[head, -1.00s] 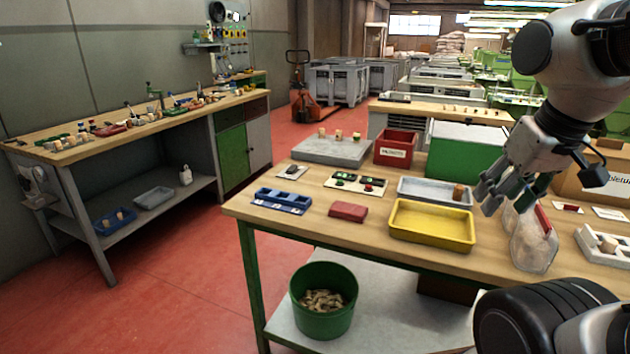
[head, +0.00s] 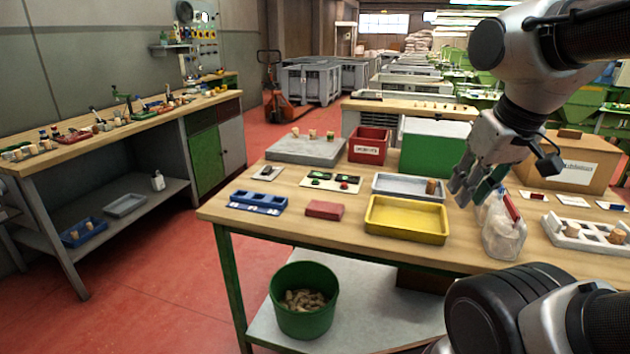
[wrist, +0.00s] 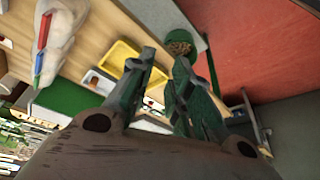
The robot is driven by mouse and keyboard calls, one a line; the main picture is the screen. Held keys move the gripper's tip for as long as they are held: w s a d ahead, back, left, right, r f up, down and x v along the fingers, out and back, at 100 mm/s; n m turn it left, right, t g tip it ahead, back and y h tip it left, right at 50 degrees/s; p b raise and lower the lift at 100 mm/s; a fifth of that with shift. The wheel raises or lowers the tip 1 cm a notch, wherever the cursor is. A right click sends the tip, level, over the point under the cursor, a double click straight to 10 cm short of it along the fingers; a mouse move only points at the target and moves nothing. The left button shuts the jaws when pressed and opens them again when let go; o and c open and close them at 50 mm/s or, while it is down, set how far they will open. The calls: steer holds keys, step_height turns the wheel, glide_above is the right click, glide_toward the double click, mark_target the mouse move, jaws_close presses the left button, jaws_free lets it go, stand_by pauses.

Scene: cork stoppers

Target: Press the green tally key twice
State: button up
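The green tally key (head: 316,183) is a small green button on the left part of a pale panel (head: 331,190) on the workbench. A red key (head: 344,186) sits to its right, and small dark displays lie behind both keys. My gripper (head: 460,194) hangs above the right side of the bench, well to the right of the panel and beside a clear bag. In the wrist view my gripper (wrist: 166,58) shows its two dark green fingers apart, with nothing between them. I cannot make out the green key in the wrist view.
A yellow tray (head: 407,236), a grey tray (head: 380,183) and the bag (head: 503,230) lie near my gripper. A red block (head: 324,209) and a blue holder (head: 257,202) are in front of the panel. A red bin (head: 368,144) and grey slab (head: 290,149) stand behind.

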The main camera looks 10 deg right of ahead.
jaws_close()
stand_by(0.3)
stand_by(0.7)
